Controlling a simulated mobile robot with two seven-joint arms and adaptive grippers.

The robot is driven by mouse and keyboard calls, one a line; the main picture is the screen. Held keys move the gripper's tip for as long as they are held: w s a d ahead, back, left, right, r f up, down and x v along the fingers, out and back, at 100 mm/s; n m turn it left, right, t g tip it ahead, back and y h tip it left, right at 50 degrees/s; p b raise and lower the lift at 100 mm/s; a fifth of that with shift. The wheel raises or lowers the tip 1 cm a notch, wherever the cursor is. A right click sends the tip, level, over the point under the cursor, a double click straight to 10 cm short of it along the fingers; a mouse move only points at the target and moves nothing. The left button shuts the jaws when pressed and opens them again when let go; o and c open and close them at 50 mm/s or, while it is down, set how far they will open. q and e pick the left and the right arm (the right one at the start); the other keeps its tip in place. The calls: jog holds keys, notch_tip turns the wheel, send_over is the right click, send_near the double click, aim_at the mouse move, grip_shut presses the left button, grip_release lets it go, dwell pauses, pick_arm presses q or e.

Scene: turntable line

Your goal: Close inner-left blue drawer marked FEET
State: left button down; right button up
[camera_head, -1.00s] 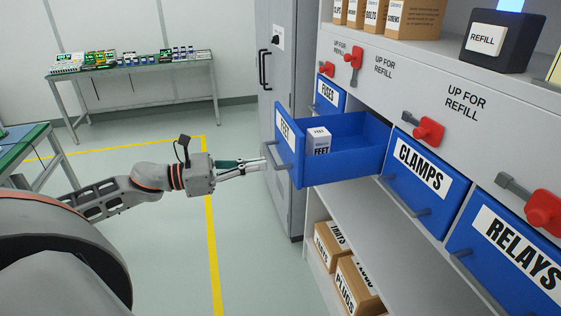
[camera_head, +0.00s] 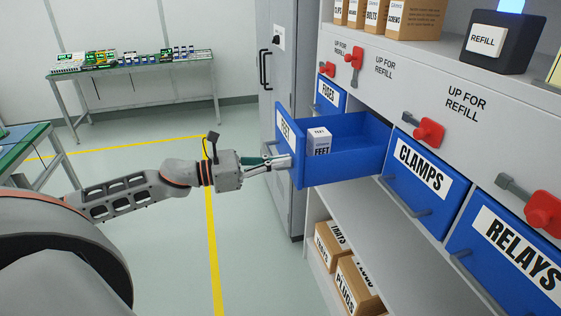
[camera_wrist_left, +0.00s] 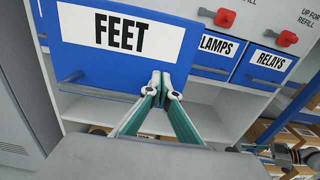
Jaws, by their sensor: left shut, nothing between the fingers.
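The blue drawer marked FEET (camera_head: 345,168) is pulled out of the grey cabinet, and a white box labelled FEET (camera_head: 319,142) stands inside it. In the left wrist view the drawer front (camera_wrist_left: 125,62) fills the upper middle, with its bar handle (camera_wrist_left: 95,92) below the label. My left gripper (camera_head: 289,162) is shut and empty, its fingertips at the drawer's front face. The left wrist view shows the fingertips (camera_wrist_left: 161,84) at the lower right part of the front, beside the handle; I cannot tell whether they touch.
Shut drawers marked FUSES (camera_head: 328,95), CLAMPS (camera_head: 422,168) and RELAYS (camera_head: 512,262) flank it. Red latches (camera_head: 429,131) sit above them. Cardboard boxes (camera_head: 350,285) lie on the shelf below. The floor left of the cabinet is clear.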

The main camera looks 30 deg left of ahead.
pick_arm(q)
jog(key=shift+w+d, duration=0.3)
jog(key=shift+w, duration=0.05)
jog(key=b+x, duration=0.1)
jog(key=x, duration=0.5)
jog(key=shift+r, duration=0.15)
jog(key=p+x, duration=0.2)
jog(key=x, duration=1.3)
jog(key=shift+w+d+p, duration=0.25)
jog(key=shift+d+p, duration=0.05)
jog(key=shift+d, duration=0.05)
jog(key=shift+w+d, duration=0.3)
jog(key=shift+w, duration=0.05)
jog(key=shift+a, duration=0.1)
